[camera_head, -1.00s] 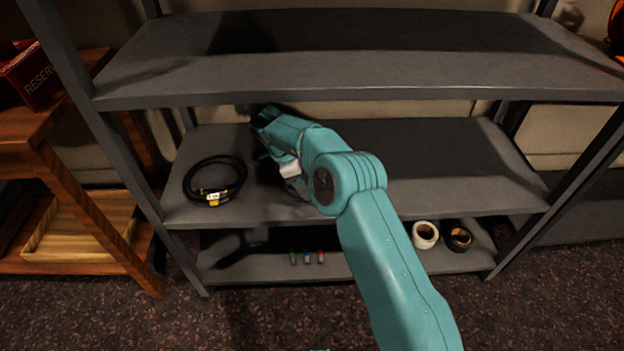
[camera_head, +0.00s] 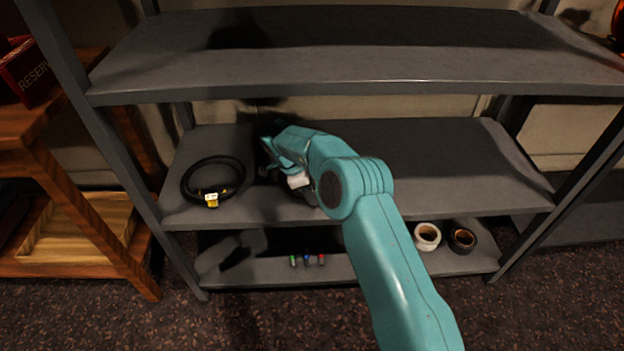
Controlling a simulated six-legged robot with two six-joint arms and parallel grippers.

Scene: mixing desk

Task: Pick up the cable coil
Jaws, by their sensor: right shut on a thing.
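The cable coil (camera_head: 186,184) is a black ring with a yellow and white tag at its front, at the left end of the middle shelf (camera_head: 420,165). My right gripper (camera_head: 259,157) reaches in from the right to the coil's right side. Its dark jaws are shut on the coil, though the arm and shadow hide most of the grip. I cannot tell whether the coil is clear of the shelf. My left gripper is not in view.
The upper shelf (camera_head: 350,55) overhangs the coil, and a grey post (camera_head: 97,130) stands left of it. Below are small coloured items (camera_head: 307,261), a white roll (camera_head: 427,236) and a dark roll (camera_head: 462,240). A wooden rack (camera_head: 75,210) stands at the left.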

